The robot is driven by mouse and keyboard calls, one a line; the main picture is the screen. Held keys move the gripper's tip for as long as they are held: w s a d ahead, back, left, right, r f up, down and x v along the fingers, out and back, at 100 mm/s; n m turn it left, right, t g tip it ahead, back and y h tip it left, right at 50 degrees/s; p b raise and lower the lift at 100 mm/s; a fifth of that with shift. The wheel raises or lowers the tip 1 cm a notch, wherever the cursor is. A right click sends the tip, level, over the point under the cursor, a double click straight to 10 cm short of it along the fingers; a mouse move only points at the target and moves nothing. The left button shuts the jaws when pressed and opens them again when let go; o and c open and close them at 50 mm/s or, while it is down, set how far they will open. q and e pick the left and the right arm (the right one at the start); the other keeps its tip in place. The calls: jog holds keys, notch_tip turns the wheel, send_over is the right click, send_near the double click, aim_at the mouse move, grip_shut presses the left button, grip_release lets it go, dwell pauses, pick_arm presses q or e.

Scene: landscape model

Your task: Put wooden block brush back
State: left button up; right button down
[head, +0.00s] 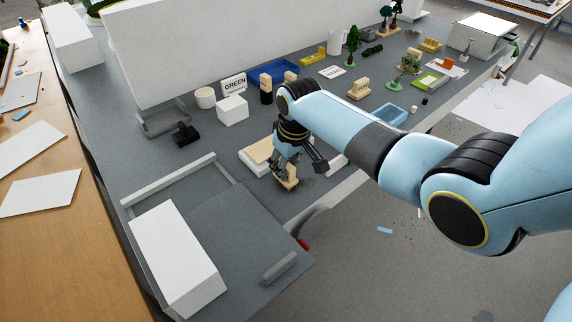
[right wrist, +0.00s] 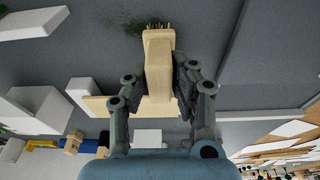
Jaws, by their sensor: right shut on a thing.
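The wooden block brush (right wrist: 158,60) is a pale wooden block with bristles at its end, which point to the top of the right wrist view. My right gripper (right wrist: 162,75) is shut on it, one finger on each side. In the head view my right gripper (head: 287,172) is low over the grey table, and a small part of the brush (head: 290,183) shows below the fingers. Dark green crumbs (right wrist: 128,28) lie by the bristles in the wrist view. I cannot tell whether the bristles touch the table. My left gripper is not in view.
A pale board on a white slab (head: 256,158) lies just left of the right gripper. A white block (head: 232,108), a GREEN sign (head: 234,85) and a blue tray (head: 389,114) stand farther back.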

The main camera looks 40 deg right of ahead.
jog(key=shift+f, duration=0.25)
jog(key=c, duration=1)
grip_release()
jog(key=shift+c, duration=0.2)
